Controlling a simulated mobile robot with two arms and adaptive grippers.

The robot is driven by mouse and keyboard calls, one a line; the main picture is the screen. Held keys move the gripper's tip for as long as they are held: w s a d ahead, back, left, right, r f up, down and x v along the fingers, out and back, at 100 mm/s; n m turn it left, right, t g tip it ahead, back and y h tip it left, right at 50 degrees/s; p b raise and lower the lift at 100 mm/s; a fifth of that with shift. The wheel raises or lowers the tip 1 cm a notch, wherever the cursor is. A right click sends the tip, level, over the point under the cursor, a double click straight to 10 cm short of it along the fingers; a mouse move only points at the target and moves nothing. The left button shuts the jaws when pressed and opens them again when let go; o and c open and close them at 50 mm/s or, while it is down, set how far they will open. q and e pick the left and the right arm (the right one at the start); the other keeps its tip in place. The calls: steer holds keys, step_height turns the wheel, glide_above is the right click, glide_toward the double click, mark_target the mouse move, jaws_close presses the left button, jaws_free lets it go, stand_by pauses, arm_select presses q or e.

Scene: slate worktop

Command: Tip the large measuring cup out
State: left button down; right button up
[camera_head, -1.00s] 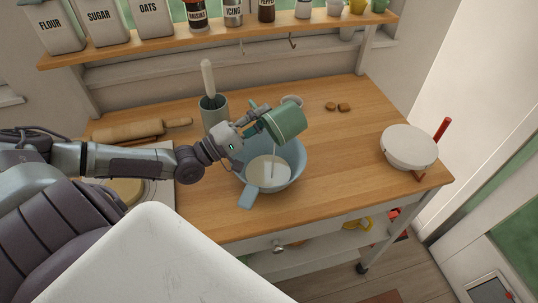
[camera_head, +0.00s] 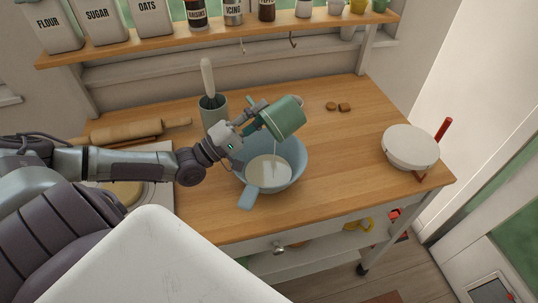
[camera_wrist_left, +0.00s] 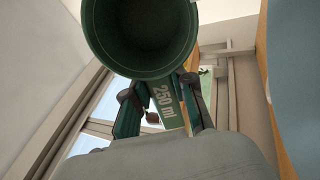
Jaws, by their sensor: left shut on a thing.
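The large green measuring cup (camera_head: 287,117) is held tilted above the blue mixing bowl (camera_head: 297,155). Its mouth points down toward the bowl, and a thin pale stream (camera_head: 276,151) shows below its rim. White contents (camera_head: 268,171) lie in the bowl. My left gripper (camera_head: 250,125) is shut on the cup's handle. In the left wrist view the handle, marked 250 ml (camera_wrist_left: 168,104), is between the fingers (camera_wrist_left: 165,112). The cup's dark green inside (camera_wrist_left: 140,35) shows there with no contents visible. My right gripper is not in view.
A small pale cup (camera_head: 297,101) is partly hidden behind the green cup. Two brown pieces (camera_head: 338,107) and a white bowl (camera_head: 410,147) lie right. The worktop (camera_head: 350,180) between is clear.

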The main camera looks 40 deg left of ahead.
mark_target(284, 102)
arm_select(q)
steer(key=shift+d, duration=0.1)
steer(key=w+g+y+p, duration=0.2)
steer(key=g+p, duration=0.2)
steer(key=p, duration=0.1)
steer(key=w+d+g+y+p, duration=0.1)
steer(key=w+g+y+p, duration=0.1)
steer(key=g+p, duration=0.3)
steer(key=w+d+g+y+p, duration=0.1)
steer(key=w+g+y+p, duration=0.1)
steer(key=p, duration=0.4)
steer(key=shift+w+d+g+y, duration=0.15)
steer(key=shift+w+g, duration=0.1)
steer(key=shift+g, duration=0.4)
steer(key=shift+w+d+g+y, duration=0.1)
steer(key=shift+w+g+y, duration=0.1)
steer(key=shift+g, duration=0.45)
steer(key=w+d+f+g+y, duration=0.1)
steer(key=w+d+g+y, duration=0.1)
steer(key=w+g, duration=0.3)
steer(key=shift+w+d+f+g+y, duration=0.3)
steer(key=shift+g+y, duration=0.25)
steer(key=shift+g, duration=0.25)
